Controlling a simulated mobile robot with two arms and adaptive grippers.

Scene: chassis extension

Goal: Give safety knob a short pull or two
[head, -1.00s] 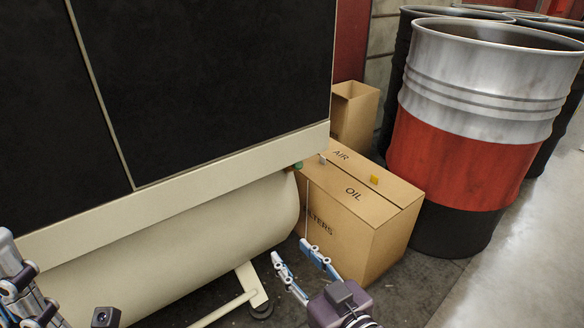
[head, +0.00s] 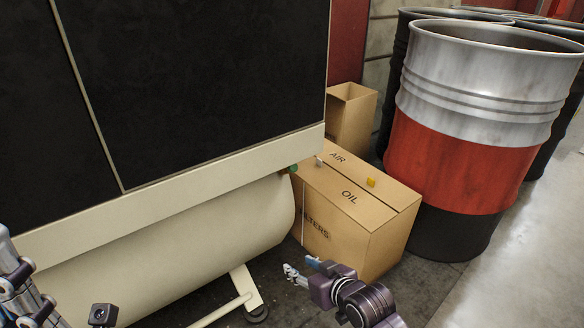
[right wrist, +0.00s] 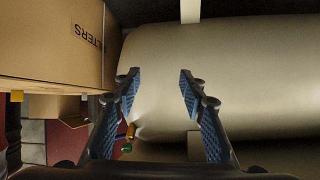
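A small green knob (head: 293,168) shows at the right end of the cream tank, below the cabinet's lower edge. It also shows with a brass-coloured fitting in the right wrist view (right wrist: 127,147), beyond the left finger and low in the picture. I take it for the safety knob. My right gripper (head: 301,267) is below the knob and apart from it, in front of the box. In the right wrist view its fingers (right wrist: 159,77) are spread with nothing between them, facing the tank. Grey jointed parts of my left gripper (head: 22,285) show at the lower left; its fingertips are hidden.
The cream tank (head: 190,235) lies under a black-panelled cabinet (head: 210,85). A cardboard box (head: 340,228) marked AIR, OIL and FILTERS stands close right of the knob. A smaller box (head: 352,112) and a red-banded drum (head: 450,160) stand behind. Open floor lies right.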

